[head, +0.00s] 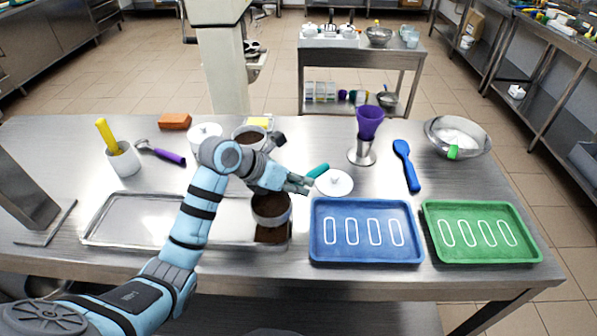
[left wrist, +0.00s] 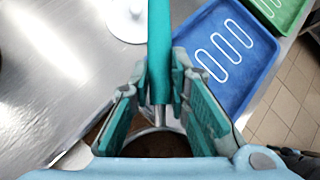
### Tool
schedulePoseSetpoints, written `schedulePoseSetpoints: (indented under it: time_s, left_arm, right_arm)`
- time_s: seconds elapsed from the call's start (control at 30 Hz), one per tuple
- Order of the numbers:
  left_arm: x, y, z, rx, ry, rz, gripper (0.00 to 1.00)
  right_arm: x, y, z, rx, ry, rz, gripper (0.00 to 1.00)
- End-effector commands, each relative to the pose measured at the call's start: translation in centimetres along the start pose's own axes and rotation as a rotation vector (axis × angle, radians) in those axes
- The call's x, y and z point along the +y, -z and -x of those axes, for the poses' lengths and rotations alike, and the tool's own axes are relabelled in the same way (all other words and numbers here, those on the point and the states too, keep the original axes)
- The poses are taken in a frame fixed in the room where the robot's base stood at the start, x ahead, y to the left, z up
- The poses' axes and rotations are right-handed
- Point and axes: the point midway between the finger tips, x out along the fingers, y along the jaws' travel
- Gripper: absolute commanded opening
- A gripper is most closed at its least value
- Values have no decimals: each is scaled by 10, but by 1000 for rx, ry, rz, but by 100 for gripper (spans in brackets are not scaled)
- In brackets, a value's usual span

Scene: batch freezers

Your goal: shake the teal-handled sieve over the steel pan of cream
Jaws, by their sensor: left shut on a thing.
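My left gripper (head: 300,184) is shut on the teal handle (head: 318,170) of the sieve; the handle also runs between the fingers in the left wrist view (left wrist: 159,60). The sieve's round steel basket (head: 271,209) holds dark brown powder and hangs over the right end of the shallow steel pan (head: 140,222). A brown patch (head: 270,236) shows in the pan below the basket. The rest of the visible pan looks bare and shiny; no pale cream can be made out. My left forearm hides part of the pan.
A blue tray (head: 318,256) and a green tray (head: 436,256) lie to the right. A white lid (head: 335,183) lies behind the blue tray. A bowl of brown powder (head: 248,138) is behind my wrist. A purple cup (head: 369,122), blue spoon (head: 406,165) and steel bowl (head: 480,139) stand farther right.

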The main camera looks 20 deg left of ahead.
Motion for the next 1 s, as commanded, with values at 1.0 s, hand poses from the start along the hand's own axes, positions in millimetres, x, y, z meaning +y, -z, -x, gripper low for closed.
schedulePoseSetpoints:
  time_s: [1.0]
  left_arm:
    - [-18,-39,36,-8,-13,13,0]
  right_arm:
    - [3,4,42,-1,0,0,38]
